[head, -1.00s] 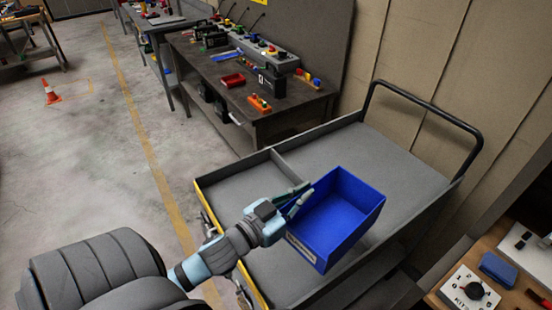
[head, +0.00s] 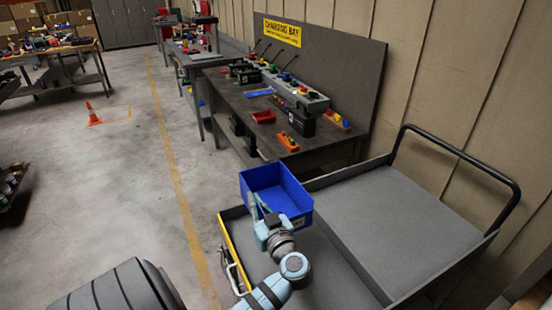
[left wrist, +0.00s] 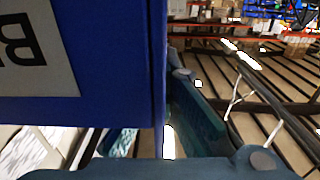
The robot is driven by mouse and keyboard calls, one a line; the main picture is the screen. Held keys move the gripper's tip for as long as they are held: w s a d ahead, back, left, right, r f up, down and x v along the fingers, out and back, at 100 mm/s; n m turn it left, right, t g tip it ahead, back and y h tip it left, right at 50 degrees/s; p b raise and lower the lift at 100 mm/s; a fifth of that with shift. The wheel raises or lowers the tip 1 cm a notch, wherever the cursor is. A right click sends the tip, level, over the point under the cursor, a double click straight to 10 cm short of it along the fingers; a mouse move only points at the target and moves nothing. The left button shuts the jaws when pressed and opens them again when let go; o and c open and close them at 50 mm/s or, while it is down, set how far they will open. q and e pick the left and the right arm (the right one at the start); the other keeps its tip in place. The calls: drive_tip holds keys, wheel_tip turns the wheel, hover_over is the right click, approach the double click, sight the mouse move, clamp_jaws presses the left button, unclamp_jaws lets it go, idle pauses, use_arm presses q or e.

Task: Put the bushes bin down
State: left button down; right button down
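The blue open-topped bin (head: 290,196) is in the grip of my left gripper (head: 258,208), above the far left end of the grey cart (head: 405,225). It looks empty inside and appears raised, though its underside is hidden. In the left wrist view the bin (left wrist: 110,110) fills the upper left, with part of an upside-down label starting with B. There the fingers of my left gripper (left wrist: 162,135) lie on either side of the bin's wall. My right gripper is not in view.
The cart has a divider, a yellow front edge and a black push handle (head: 515,185). An orange cone (head: 93,114) stands on open floor at left.

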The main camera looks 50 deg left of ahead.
use_arm(q)
wheel_tip(320, 180, down, 16)
drive_tip(key=b, duration=0.3)
drive_tip(key=shift+f, duration=0.15)
drive_tip(key=shift+f, duration=0.1)
drive_tip(key=c, duration=2.2)
unclamp_jaws()
drive_tip(key=o, duration=0.4)
